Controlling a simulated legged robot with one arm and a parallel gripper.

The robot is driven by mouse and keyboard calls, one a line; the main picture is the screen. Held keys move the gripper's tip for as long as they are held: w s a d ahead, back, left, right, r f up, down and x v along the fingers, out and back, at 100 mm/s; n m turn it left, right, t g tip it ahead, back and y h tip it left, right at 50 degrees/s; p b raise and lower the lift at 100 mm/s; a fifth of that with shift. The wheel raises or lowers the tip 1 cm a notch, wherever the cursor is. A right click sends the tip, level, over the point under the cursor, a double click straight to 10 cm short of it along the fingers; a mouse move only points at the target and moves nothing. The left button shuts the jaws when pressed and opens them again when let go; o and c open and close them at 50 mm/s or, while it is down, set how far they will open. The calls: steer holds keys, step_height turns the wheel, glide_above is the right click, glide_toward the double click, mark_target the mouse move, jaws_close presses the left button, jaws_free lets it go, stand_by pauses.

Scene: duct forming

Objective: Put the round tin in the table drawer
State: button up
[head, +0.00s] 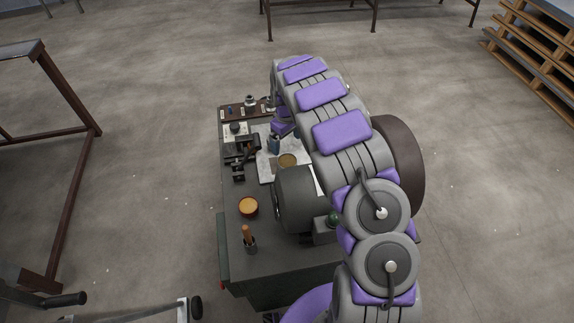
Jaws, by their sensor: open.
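A green work table (285,262) stands in the middle of the head view, partly hidden by my arm. A round, flat, olive-brown tin (288,161) lies on a pale sheet (265,170) on it. A second round thing, a brown dish with an orange top (248,207), sits nearer on the bare table top. My gripper (281,128) is small and partly hidden by my arm; it is open, above the far part of the table, beyond the olive tin. A green panel (222,250) shows at the table's left side; I cannot tell whether it is a drawer front.
A dark clamp-like tool (240,155) lies at the left edge and a small blue bottle-like thing (274,144) stands near the tin. A large dark drum (296,200) and a holder with an orange handle (249,240) take up the near part.

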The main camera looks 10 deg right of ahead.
mark_target(287, 161)
step_height(287, 161, down, 12)
steer(key=b, duration=0.3)
steer(key=shift+d+r, duration=0.15)
steer(key=shift+r, duration=0.2)
steer(key=shift+r, duration=0.1)
steer(key=c, duration=1.1)
